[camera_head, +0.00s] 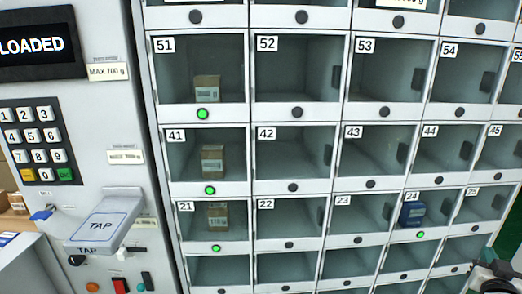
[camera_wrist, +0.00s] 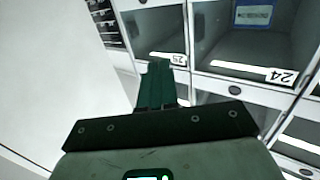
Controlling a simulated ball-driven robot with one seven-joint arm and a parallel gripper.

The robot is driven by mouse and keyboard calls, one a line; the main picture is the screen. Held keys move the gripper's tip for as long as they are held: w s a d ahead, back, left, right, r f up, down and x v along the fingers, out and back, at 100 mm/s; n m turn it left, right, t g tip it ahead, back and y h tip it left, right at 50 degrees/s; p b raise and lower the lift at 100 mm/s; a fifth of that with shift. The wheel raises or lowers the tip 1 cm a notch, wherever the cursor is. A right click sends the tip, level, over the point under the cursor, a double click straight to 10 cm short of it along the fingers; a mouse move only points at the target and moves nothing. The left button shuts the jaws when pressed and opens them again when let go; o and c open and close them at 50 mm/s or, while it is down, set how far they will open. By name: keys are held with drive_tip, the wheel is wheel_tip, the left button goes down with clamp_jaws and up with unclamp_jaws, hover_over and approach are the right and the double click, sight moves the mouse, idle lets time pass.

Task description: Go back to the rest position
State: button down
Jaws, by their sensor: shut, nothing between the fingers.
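My gripper (camera_wrist: 157,68) is shut and empty. In the wrist view its green fingers point toward the locker front, beside compartments 25 (camera_wrist: 150,40) and 24 (camera_wrist: 245,48). A blue box (camera_wrist: 255,14) sits inside compartment 24. The same blue box (camera_head: 411,213) shows in the head view, behind the door of 24 above a lit green lamp. A dark part of my arm shows at the lower right corner of the head view; the fingers are not clear there.
Brown boxes stand in compartments 51 (camera_head: 207,88), 41 (camera_head: 212,160) and 21 (camera_head: 217,216), each above a green lamp. Other numbered compartments look empty. At left are a screen reading LOADED (camera_head: 36,45), a keypad (camera_head: 38,145) and a TAP reader (camera_head: 104,220).

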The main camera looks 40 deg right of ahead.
drive_tip(key=w+a+f+n+y+p, duration=0.1)
drive_tip(key=w+a+f+n+y, duration=0.45)
drive_tip(key=a, duration=0.65)
drive_tip(key=w+a+f+n+y+p, duration=0.1)
drive_tip(key=w+a+f+n+y, duration=0.1)
drive_tip(key=w+a+f+y, duration=0.55)
drive_tip(key=s+a+f+n+g+y, duration=0.1)
drive_tip(key=s+a+n+g, duration=0.1)
drive_tip(key=a, duration=0.6)
drive_tip(key=s+a+f+n+g+y, duration=0.1)
drive_tip(key=s+a+f, duration=0.1)
drive_tip(key=s+a, duration=0.3)
drive_tip(key=s+a+f+n+g+y, duration=0.1)
drive_tip(key=s+a+f+n+g, duration=0.1)
drive_tip(key=a, duration=0.9)
drive_tip(key=shift+s+a+f+n+g, duration=0.25)
drive_tip(key=shift+s+n+g, duration=0.1)
drive_tip(key=shift+s, duration=0.55)
